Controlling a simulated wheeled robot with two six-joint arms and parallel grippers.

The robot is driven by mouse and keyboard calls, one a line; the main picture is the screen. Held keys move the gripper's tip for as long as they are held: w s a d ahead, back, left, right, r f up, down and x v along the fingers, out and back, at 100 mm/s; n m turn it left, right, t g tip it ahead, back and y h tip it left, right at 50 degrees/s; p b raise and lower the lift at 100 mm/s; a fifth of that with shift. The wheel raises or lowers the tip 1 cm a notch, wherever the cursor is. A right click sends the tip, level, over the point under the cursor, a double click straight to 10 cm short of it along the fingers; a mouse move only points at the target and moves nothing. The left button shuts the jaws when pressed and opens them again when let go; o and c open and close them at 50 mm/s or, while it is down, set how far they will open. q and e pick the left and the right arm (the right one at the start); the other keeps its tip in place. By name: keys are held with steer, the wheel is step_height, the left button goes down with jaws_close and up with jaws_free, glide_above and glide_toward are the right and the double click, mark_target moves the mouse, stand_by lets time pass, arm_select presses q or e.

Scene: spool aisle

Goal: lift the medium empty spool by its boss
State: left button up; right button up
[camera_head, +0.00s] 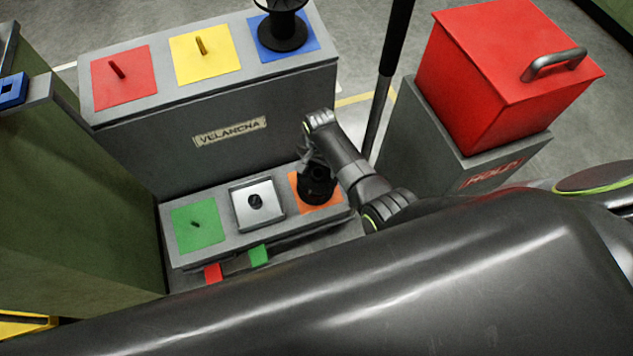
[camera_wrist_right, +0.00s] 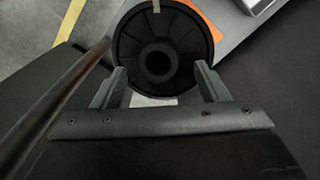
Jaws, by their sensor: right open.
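A black spool (camera_head: 318,188) stands on the orange square (camera_head: 332,201) at the right end of the low front shelf. In the right wrist view the spool (camera_wrist_right: 158,35) is seen from above: a round ribbed flange with a dark raised boss around a centre hole. My right gripper (camera_wrist_right: 159,76) is open above it, its fingertips either side of the boss and toward the near edge of the flange. Whether they touch is unclear. In the head view this gripper (camera_head: 311,158) points down over the spool and partly hides it. My left gripper is out of view.
Another black spool (camera_head: 284,32) stands on the blue square of the upper shelf (camera_head: 190,92). A metal plate (camera_head: 256,204) and a green square (camera_head: 196,224) lie left of the orange one. A dark pole (camera_head: 386,90) and a red bin (camera_head: 500,75) stand to the right.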

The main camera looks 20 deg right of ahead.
steer(key=shift+f, duration=0.3)
steer(key=shift+c, duration=0.3)
jaws_close()
steer(key=shift+w+r, duration=0.1)
